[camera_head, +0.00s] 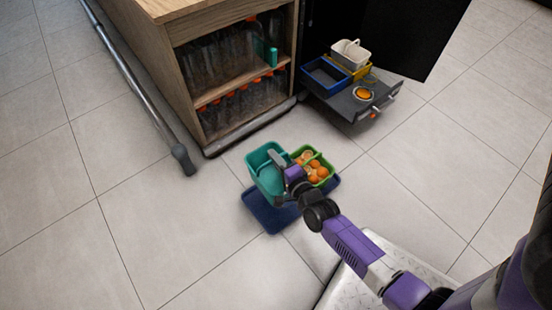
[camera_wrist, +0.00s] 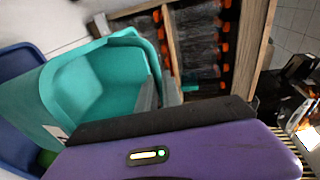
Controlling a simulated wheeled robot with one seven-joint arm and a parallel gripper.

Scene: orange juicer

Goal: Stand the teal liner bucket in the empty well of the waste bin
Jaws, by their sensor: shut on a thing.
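The teal liner bucket (camera_head: 262,163) is at the navy tray (camera_head: 262,214) on the floor, left of a green bucket. My gripper (camera_head: 280,166) is shut on the right side of the teal bucket, at its rim or handle; I cannot tell which. In the wrist view the bucket (camera_wrist: 90,85) looks empty, with the grey fingers (camera_wrist: 158,92) at its edge. Whether its base touches the tray is hidden. The pull-out unit (camera_head: 350,103) at the upper right, apparently the waste bin, has a blue-rimmed opening (camera_head: 325,76) that looks empty.
The green bucket (camera_head: 326,160) holds several oranges. A white basket (camera_head: 350,54) and a yellow-rimmed container (camera_head: 370,72) sit in the pull-out unit, with an orange round item (camera_head: 363,94) in front. A wooden cabinet (camera_head: 225,75) holds bottles. Floor between tray and unit is clear.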

